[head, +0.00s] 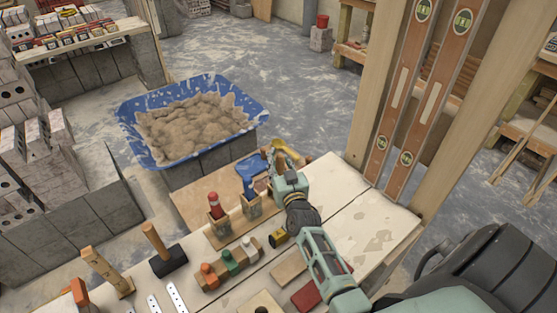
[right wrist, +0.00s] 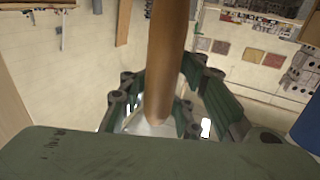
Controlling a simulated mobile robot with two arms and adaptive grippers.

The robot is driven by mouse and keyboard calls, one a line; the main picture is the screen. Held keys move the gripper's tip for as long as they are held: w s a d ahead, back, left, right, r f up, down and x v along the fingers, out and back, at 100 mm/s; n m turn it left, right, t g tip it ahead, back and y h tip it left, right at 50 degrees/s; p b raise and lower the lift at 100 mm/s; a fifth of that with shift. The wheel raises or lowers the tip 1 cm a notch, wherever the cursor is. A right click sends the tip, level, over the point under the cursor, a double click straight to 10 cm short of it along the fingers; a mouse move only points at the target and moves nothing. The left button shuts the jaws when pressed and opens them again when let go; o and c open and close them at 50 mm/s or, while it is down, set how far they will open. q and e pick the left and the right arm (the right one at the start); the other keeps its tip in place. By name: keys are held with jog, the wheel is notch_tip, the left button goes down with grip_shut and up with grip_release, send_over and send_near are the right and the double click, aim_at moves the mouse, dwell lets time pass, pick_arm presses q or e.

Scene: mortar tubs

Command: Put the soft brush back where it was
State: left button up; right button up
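My right gripper (head: 276,173) is over the far edge of the workbench, beside the row of wooden holders. In the right wrist view a smooth brown wooden handle (right wrist: 167,60) stands between its green fingers, which close around it. I take this to be the soft brush; a pale part shows at the handle's lower end, and the bristles cannot be made out. In the head view the gripper covers most of the brush. My left gripper is not in view.
A blue tub (head: 128,113) of mortar stands on blocks beyond the bench. Two spirit levels (head: 410,110) lean on a wooden frame at right.

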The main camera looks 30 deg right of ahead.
jog(key=o, duration=0.3)
jog(key=shift+o, duration=0.2)
jog(key=shift+s, duration=0.1)
jog(key=v, duration=1.1)
jog(key=shift+s, duration=0.35)
jog(key=shift+a, duration=0.15)
